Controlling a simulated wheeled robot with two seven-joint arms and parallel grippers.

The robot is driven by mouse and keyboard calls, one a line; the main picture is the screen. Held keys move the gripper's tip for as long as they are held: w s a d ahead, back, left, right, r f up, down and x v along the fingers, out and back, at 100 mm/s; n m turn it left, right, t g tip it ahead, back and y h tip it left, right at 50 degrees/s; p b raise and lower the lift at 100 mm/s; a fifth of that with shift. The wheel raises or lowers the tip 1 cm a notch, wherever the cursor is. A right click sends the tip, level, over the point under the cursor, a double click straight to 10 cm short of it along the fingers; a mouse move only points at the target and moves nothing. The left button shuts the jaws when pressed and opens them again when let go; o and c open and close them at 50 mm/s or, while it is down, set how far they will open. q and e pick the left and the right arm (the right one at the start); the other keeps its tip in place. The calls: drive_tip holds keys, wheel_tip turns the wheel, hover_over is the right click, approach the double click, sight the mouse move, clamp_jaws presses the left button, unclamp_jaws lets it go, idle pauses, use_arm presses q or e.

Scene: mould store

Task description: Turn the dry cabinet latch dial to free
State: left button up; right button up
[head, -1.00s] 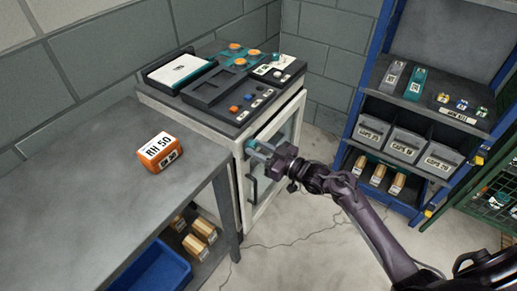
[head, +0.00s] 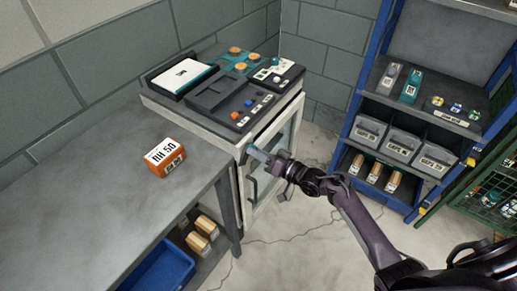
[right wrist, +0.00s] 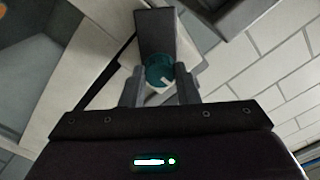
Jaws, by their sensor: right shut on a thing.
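The dry cabinet (head: 242,190) stands beside the grey bench, with a pale frame, a glass door (head: 281,140) and a dark handle. The teal latch dial (right wrist: 159,70) shows in the right wrist view, with a white mark on its face pointing to the lower right. It sits on a dark plate on the cabinet front. My right gripper (right wrist: 158,88) is shut on the dial, one finger on each side. In the head view my right gripper (head: 262,156) reaches the upper front of the cabinet and hides most of the dial. My left gripper is not in view.
Trays and coloured knobs lie on the cabinet top. A blue rack (head: 345,130) with grey bins (head: 404,147) stands right. Floor between cabinet and rack is clear.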

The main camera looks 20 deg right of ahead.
drive_tip(key=shift+m+p, duration=2.05)
drive_tip(key=shift+m, duration=2.85)
drive_tip(key=o, duration=1)
drive_tip(key=v, duration=0.7)
drive_tip(key=shift+s+d, duration=0.25)
drive_tip(key=shift+s, duration=0.05)
